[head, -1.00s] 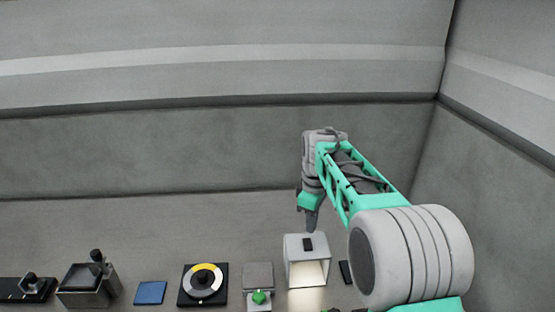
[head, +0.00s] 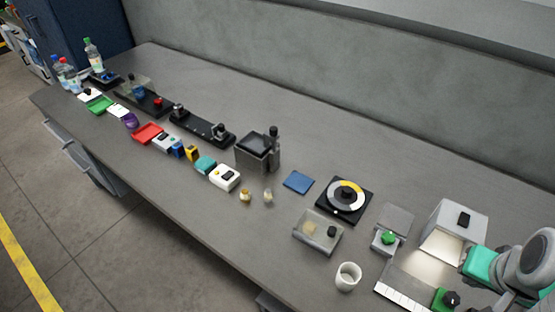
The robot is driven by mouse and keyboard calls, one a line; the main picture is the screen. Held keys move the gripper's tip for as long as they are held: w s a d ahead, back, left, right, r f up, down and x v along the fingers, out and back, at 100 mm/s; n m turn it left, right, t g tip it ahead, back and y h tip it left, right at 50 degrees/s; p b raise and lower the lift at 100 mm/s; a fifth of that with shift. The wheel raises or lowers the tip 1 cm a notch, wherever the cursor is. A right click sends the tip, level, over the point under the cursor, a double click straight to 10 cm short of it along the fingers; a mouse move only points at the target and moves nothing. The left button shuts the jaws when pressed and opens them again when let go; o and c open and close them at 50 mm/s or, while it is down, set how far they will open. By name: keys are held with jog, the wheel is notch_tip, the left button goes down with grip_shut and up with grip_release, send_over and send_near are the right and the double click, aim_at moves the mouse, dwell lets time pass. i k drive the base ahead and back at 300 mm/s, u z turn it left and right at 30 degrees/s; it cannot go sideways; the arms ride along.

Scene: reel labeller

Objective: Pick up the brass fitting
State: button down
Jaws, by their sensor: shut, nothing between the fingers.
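Two small brass-coloured pieces stand close together on the bench, right of the white block with a dark top. The left one (head: 245,196) is more golden. The right one (head: 268,196) is paler with a greyish top. They are too small to tell which is the brass fitting. Nothing touches either piece. Part of my arm shows at the right edge, beside the white hooded box, far to the right of both pieces. The fingers of my gripper cannot be made out there.
A clear-lidded box (head: 318,232), a white cup (head: 347,276), a blue pad (head: 298,182) and a black dial (head: 344,200) lie to the right. A dark square block (head: 254,152) stands behind. The white hooded box (head: 455,232) is farther right. Bench front is clear near the pieces.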

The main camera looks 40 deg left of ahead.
aim_at(245, 197)
jog(key=u, duration=0.55)
jog(key=k, duration=1.25)
jog(key=u, duration=0.7)
jog(key=i, duration=0.85)
jog(key=z, duration=0.2)
jog(key=k, duration=0.6)
jog(key=u, duration=0.05)
jog(key=i, duration=0.65)
jog(key=u, duration=1.45)
jog(key=i, duration=0.6)
jog(key=u, duration=0.75)
